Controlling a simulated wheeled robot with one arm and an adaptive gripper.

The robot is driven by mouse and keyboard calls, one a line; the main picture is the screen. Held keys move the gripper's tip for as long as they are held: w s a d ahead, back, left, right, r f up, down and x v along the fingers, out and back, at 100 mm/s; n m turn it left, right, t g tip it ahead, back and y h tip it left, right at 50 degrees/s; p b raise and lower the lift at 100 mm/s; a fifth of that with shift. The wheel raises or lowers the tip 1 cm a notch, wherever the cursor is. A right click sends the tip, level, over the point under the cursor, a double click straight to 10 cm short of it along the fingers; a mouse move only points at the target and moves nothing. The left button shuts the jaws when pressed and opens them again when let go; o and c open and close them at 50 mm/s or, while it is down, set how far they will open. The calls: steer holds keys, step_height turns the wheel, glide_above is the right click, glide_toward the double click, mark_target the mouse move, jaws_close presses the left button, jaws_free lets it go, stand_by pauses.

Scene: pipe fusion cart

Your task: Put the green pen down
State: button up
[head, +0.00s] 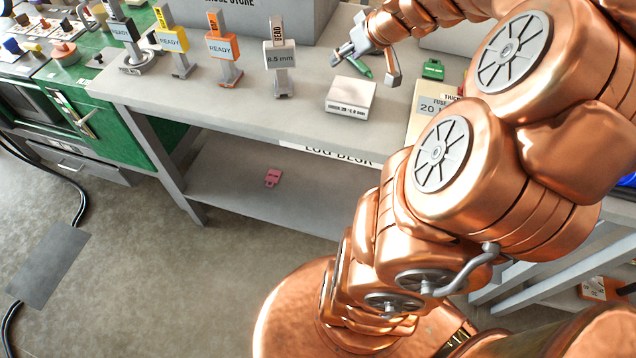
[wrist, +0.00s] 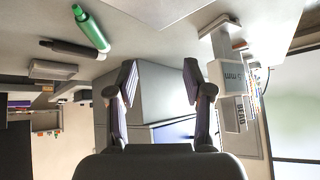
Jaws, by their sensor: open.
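The green pen (head: 360,67) lies on the grey desk top (head: 305,70), showing between the fingers of my gripper (head: 366,66) in the head view. In the wrist view the green pen (wrist: 91,28) is at the upper left, apart from both fingers. My gripper (wrist: 160,82) is open, with nothing between its fingers. A dark rod-shaped thing (wrist: 70,49) lies beside the pen in the wrist view; I cannot tell what it is. My arm hides part of the desk on the right.
A white labelled block (head: 350,97) sits just in front of my gripper. A grey 8.5 mm stand (head: 280,60) and orange (head: 223,50) and yellow (head: 173,42) READY stands are to the left. A small green object (head: 433,69) is to the right. A pink tag (head: 272,178) lies on the lower shelf.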

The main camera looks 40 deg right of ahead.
steer(key=s+a+f+n+g+y, duration=0.1)
steer(key=s+a+g, duration=0.15)
steer(key=a, duration=0.85)
steer(key=s+a+f+n+g+y, duration=0.15)
steer(key=s+a, duration=0.25)
steer(key=a, duration=0.7)
steer(key=s+a+f+g+h, duration=0.1)
steer(key=s+a+g, duration=0.2)
steer(key=s, duration=0.6)
steer(key=s+a+f+m+g+h, duration=0.1)
steer(key=s+a+g, duration=0.1)
steer(key=s, duration=0.6)
steer(key=shift+s+a+f+g+h, duration=0.2)
steer(key=shift+s+a+g+h, duration=0.15)
steer(key=shift+a+g, duration=0.1)
step_height(320, 180, up, 7)
steer(key=p, duration=0.7)
steer(key=shift+r, duration=0.2)
